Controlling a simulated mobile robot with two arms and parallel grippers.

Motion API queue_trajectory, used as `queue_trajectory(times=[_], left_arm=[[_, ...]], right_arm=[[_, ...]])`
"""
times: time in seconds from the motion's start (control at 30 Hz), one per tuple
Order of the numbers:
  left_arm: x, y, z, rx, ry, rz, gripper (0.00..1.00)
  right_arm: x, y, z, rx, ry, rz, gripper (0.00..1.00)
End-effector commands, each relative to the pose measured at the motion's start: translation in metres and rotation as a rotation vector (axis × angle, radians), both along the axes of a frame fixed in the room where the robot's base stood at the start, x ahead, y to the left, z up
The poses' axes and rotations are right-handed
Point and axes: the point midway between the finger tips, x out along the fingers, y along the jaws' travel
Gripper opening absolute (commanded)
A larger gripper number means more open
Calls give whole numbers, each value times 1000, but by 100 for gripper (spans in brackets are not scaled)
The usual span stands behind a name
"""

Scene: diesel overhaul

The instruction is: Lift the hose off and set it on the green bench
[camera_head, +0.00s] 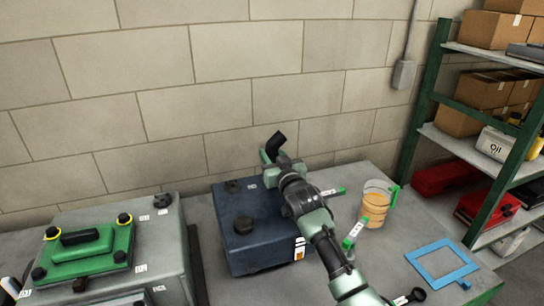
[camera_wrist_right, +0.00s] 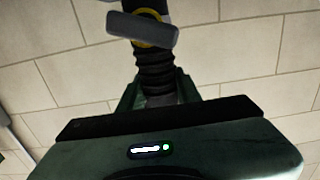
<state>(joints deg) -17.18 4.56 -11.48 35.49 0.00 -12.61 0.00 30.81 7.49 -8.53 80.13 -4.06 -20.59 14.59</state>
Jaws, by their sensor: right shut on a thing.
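My right gripper (camera_head: 270,155) is shut on the black hose (camera_head: 276,141), whose bent end sticks up above the fingers. In the right wrist view the hose (camera_wrist_right: 155,72) is ribbed, with a yellow ring and a grey bar at its far end, and its near end sits between the green fingers. In the head view the hose shows against the wall, above the back of a dark blue box (camera_head: 232,239); my gripper hides its lower part. The bench top (camera_head: 390,236) looks grey, not green. My left gripper is not in view.
A grey box with a green cover (camera_head: 90,252) stands at left. Right of the blue box are a jug of amber liquid (camera_head: 375,204), small green-tagged tools and a blue frame (camera_head: 425,279). A green-posted shelf (camera_head: 423,100) stands at right. Bare bench shows between jug and frame.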

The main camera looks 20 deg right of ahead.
Motion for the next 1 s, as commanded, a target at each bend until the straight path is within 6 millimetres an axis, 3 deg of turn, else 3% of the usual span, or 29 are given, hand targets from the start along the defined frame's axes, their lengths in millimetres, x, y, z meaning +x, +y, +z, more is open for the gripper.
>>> queue_trajectory(times=[0.27,0.7,1.0], left_arm=[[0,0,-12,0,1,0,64],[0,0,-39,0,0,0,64],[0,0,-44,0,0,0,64]], right_arm=[[0,-1,45,-1,-14,0,0],[0,0,157,-1,-13,1,0],[0,0,196,-1,-8,1,0]])
